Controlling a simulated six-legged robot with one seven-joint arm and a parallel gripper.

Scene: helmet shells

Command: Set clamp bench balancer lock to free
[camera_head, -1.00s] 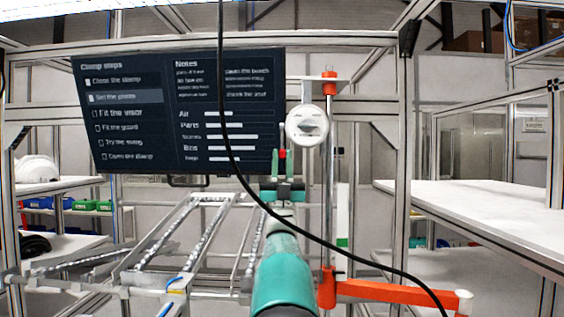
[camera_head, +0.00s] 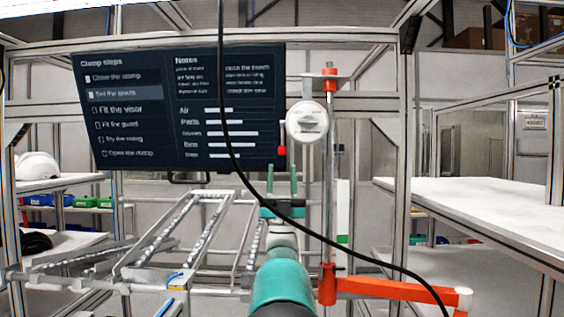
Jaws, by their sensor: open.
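The balancer is a white round housing (camera_head: 306,122) with a raised knob on its face, mounted beside the upright steel post. A small red-tipped lever (camera_head: 282,152) hangs at its lower left, in front of the screen's edge; it looks like the balancer lock, though I cannot read any free or locked marking. My gripper (camera_head: 282,170) is below the lever with its two green fingers pointing up and apart. The red tip appears just above the gap between the fingertips, and I see no contact.
A black cable (camera_head: 233,155) hangs across the view and passes in front of my gripper. A dark screen (camera_head: 180,108) stands behind. An orange clamp arm (camera_head: 395,291) reaches right at the post's foot. A metal frame (camera_head: 165,255) lies left; a white shelf (camera_head: 480,215) is right.

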